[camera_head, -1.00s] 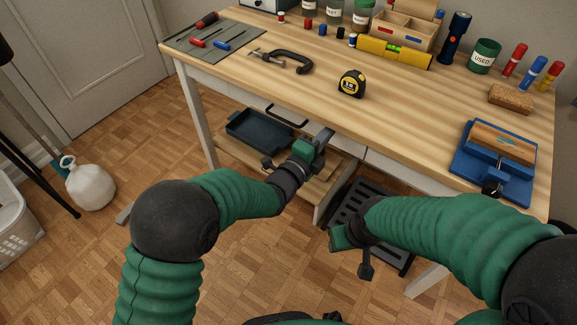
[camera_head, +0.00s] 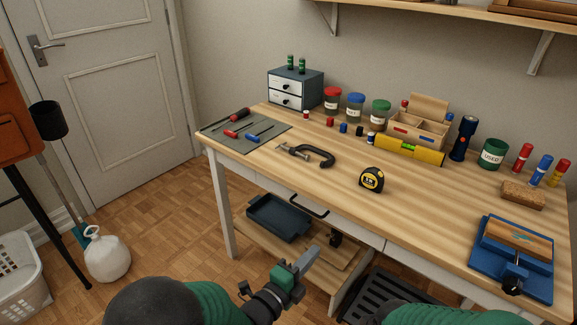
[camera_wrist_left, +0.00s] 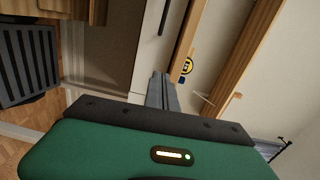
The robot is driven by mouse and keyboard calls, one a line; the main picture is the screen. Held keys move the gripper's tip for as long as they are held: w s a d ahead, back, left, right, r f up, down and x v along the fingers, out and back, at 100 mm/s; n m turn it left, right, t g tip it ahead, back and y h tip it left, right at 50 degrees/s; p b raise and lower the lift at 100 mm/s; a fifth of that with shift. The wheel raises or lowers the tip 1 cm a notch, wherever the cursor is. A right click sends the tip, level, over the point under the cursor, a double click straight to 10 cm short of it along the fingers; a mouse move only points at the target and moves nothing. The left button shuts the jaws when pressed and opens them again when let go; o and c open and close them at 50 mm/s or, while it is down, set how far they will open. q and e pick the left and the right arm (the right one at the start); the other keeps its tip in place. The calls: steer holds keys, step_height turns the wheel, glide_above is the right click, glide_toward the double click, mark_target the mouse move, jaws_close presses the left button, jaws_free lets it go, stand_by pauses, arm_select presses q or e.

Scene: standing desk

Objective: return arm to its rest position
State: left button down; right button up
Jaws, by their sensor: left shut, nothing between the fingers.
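My left gripper (camera_head: 305,262) is shut and empty in the head view. It is low in front of the desk, below the tabletop edge, with the lower shelf behind it in the picture. In the left wrist view its closed grey fingers (camera_wrist_left: 162,92) point toward the desk front. My right arm (camera_head: 450,314) shows only as a green sleeve at the bottom right of the head view. Its gripper is out of the picture.
The wooden desk (camera_head: 310,180) holds a clamp (camera_head: 312,155), a tape measure (camera_head: 371,179), a blue vise (camera_head: 512,262) and jars. A dark tray (camera_head: 277,217) sits on the lower shelf. A white jug (camera_head: 106,258) stands on the floor at left.

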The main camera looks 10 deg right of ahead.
arm_select(q)
steer(key=s+a+f+n+g+y, duration=0.15)
steer(key=a+f+n+y, duration=0.3)
steer(key=a+n, duration=0.45)
steer(key=s+a+f+n+g+y, duration=0.1)
steer(key=a+f+n+g+y, duration=0.15)
steer(key=a+n+y, duration=0.65)
steer(key=s+a+f+n+g+h, duration=0.1)
steer(key=s+a+f+n+g, duration=0.2)
steer(key=s+a+n+g, duration=0.75)
steer(key=s+a+r+m+t+p, duration=0.1)
steer(key=s+r+t+p, duration=0.1)
steer(key=r+p, duration=1.4)
steer(key=s+r+m+t+p, duration=0.1)
steer(key=s+r+p, duration=0.3)
steer(key=r+p, duration=1.3)
steer(key=shift+a+r+t+p, duration=0.3)
steer(key=shift+a+r+t, duration=0.15)
steer(key=shift+t, duration=0.3)
